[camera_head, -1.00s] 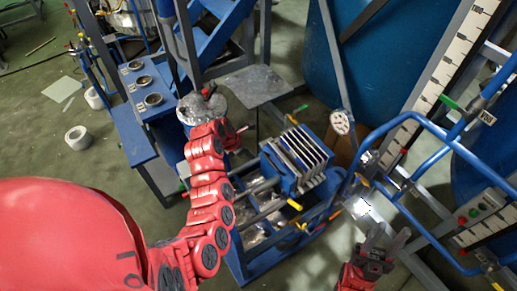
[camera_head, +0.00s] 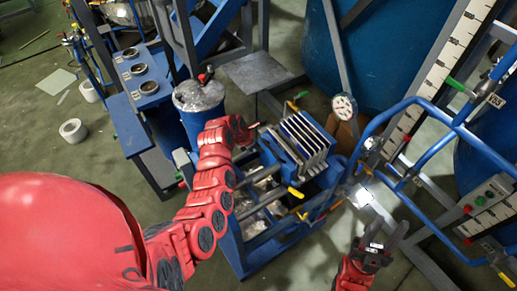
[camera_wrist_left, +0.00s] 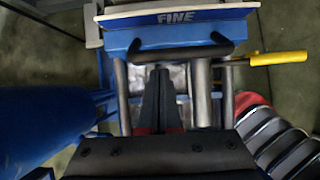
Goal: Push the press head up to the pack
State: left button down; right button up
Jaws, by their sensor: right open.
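The press head (camera_head: 273,149) is a blue block at the left end of the pack (camera_head: 302,140), a row of several upright pale plates on the press frame. In the left wrist view, a blue face (camera_wrist_left: 200,36) labelled FINE spans the top, with a dark bar handle below it. My left gripper (camera_wrist_left: 161,78) points toward this face, its dark fingers together and nothing seen between them. In the head view it (camera_head: 253,130) is beside the press head's left side; contact cannot be told. My right gripper (camera_head: 385,236) is open and empty, lower right of the press.
A blue drum (camera_head: 199,98) with a grey lid stands left of the press. A gauge (camera_head: 343,106) and blue tube rails (camera_head: 420,104) stand to the right. A yellow handle (camera_wrist_left: 278,58) sticks out right of the press face.

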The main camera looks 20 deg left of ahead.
pick_arm(q)
jog(key=shift+w+d+b, duration=0.6)
jog(key=shift+w+d, duration=0.15)
jog(key=shift+w, duration=0.2)
jog(key=shift+w+d+b, duration=0.55)
jog(key=shift+w+d, duration=0.15)
jog(key=shift+w, duration=0.25)
jog(key=shift+r+p, duration=0.55)
jog(key=shift+r, duration=0.05)
jog(key=r+p, duration=0.1)
jog(key=r, duration=0.1)
jog(key=r+p, duration=0.2)
jog(key=r, duration=0.1)
jog(key=s+r+p, duration=0.1)
jog(key=r, duration=0.2)
jog(key=shift+a+p, duration=0.3)
jog(key=shift+p, duration=0.05)
jog(key=shift+f, duration=0.1)
